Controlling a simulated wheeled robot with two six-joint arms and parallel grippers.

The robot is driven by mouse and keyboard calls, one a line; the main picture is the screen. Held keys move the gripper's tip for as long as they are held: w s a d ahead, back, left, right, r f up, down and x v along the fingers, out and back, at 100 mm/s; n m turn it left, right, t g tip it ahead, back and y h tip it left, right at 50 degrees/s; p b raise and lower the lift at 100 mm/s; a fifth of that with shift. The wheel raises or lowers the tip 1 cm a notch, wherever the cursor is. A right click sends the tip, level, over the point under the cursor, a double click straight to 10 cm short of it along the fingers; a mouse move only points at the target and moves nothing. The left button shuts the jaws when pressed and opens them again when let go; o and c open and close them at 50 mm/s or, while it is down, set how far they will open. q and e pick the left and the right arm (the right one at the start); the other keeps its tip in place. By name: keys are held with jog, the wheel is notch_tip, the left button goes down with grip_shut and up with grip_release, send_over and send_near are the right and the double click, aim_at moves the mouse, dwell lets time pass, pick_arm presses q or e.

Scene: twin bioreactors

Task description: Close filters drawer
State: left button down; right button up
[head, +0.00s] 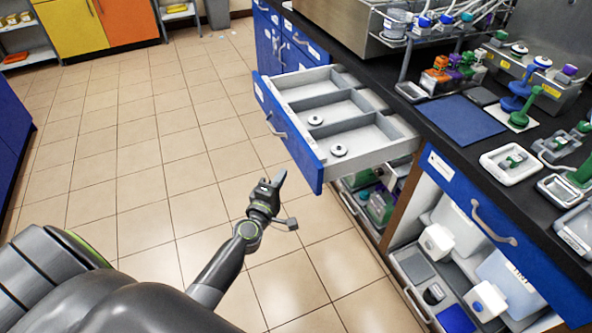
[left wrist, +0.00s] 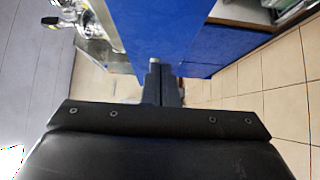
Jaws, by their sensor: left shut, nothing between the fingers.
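The open drawer with a blue front (head: 289,133) and a grey interior is pulled well out from under the black counter. Its inside has several compartments, and two small round white-and-grey discs (head: 338,150) lie in them. A grey handle (head: 276,124) is on its front. My left gripper (head: 280,178) is shut and empty, in front of the drawer and near the lower corner of its front. In the left wrist view the shut fingers (left wrist: 155,68) point toward a blue panel (left wrist: 165,35); I cannot tell whether they touch it. My right gripper is not in view.
The black counter (head: 455,150) holds a blue mat (head: 458,117), trays and coloured fittings. The tiled floor to the left is clear.

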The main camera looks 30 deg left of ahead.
aim_at(301, 161)
pick_arm(q)
jog(key=w, duration=0.1)
jog(key=w+d, duration=0.1)
jog(key=w, duration=0.1)
jog(key=shift+w+d, duration=0.25)
jog(key=shift+d, duration=0.05)
jog(key=shift+w+d, duration=0.35)
jog(key=shift+w, duration=0.05)
